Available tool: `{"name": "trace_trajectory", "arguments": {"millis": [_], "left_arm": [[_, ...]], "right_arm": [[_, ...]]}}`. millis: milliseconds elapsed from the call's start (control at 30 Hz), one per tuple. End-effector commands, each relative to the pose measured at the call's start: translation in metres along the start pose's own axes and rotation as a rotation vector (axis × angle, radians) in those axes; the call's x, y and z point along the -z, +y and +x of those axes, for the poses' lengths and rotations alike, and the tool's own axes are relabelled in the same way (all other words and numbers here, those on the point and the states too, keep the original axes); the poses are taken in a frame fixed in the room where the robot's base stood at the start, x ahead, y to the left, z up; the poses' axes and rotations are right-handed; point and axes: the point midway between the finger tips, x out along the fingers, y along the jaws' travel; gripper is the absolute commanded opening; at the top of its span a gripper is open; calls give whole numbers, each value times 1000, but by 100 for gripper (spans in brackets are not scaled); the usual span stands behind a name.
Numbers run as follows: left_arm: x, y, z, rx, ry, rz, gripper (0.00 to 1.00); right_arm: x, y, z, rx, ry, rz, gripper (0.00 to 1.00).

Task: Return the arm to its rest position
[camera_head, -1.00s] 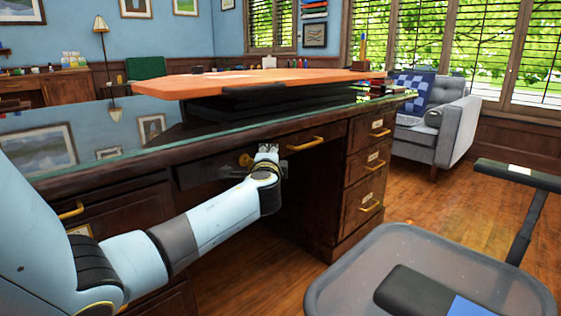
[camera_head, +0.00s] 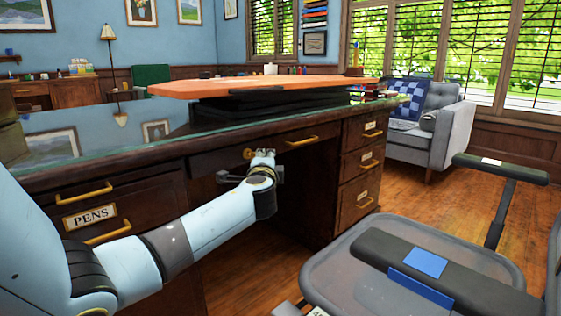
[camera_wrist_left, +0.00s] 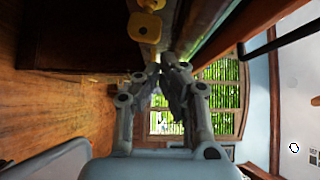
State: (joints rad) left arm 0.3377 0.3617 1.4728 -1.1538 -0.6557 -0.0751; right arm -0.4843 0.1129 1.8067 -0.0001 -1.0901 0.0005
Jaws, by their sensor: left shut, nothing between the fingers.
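My left arm reaches in from the left in the head view, in front of the dark wooden desk (camera_head: 90,165). My left gripper (camera_head: 264,157) is small there and partly hidden by its wrist, close to the desk front beneath the top. A gold knob (camera_head: 248,154) shows just left of it. In the left wrist view, the gripper (camera_wrist_left: 166,66) has its fingertips together with nothing held. A gold, key-like piece (camera_wrist_left: 146,26) is beyond the tips at the top; I cannot tell whether they touch. My right gripper is not in view.
An orange board (camera_head: 270,86) lies raised on the desk. A drawer labelled PENS (camera_head: 90,217) is at left, gold-handled drawers at right. A grey chair-like seat (camera_head: 385,250) with dark armrests fills the lower right. A grey armchair (camera_head: 450,130) stands behind. Wooden floor shows between.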

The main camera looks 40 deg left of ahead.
Motion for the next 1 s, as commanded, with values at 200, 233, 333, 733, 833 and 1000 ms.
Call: {"name": "trace_trajectory", "arguments": {"millis": [200, 233, 333, 733, 833, 1000], "left_arm": [[0, -1, 1, 1, 2, -1, 0], [0, -1, 1, 1, 2, -1, 0], [-2, 7, -3, -11, 2, 8, 0], [-70, 209, -172, -462, -64, -57, 0], [-96, 255, -238, -633, -143, -143, 0], [-126, 304, -340, -887, -291, -285, 0]], "right_arm": [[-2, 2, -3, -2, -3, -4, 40], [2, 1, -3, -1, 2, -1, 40], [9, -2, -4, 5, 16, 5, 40], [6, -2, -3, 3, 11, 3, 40], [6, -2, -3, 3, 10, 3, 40], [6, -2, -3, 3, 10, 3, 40]]}}
